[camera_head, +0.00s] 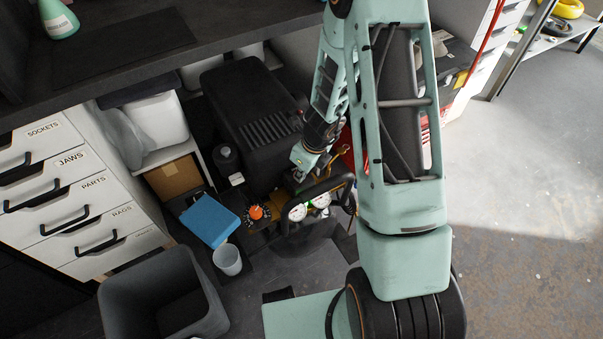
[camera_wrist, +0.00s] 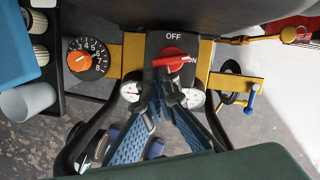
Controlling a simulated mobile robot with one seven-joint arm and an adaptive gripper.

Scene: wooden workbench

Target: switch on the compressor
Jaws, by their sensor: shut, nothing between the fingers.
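The compressor (camera_head: 245,100) is a large dark unit under the bench in the head view. In the wrist view its control panel (camera_wrist: 156,45) carries a red rotary switch (camera_wrist: 171,59) with OFF above and ON to the right. The switch's bar lies nearly level, its right end at the ON label. My gripper (camera_wrist: 166,99) is shut and empty, its tips just below the switch in the picture; I cannot tell whether they touch it. In the head view my gripper (camera_head: 299,174) is at the panel, and the switch is hidden there.
An orange numbered dial (camera_wrist: 79,61) sits left of the panel. Two gauges (camera_wrist: 131,91) (camera_wrist: 192,98) flank my fingers. A blue-handled valve (camera_wrist: 251,100) is at right. A blue box (camera_head: 210,219), a cup (camera_head: 228,259) and a bin (camera_head: 163,285) stand nearby. Floor at right is clear.

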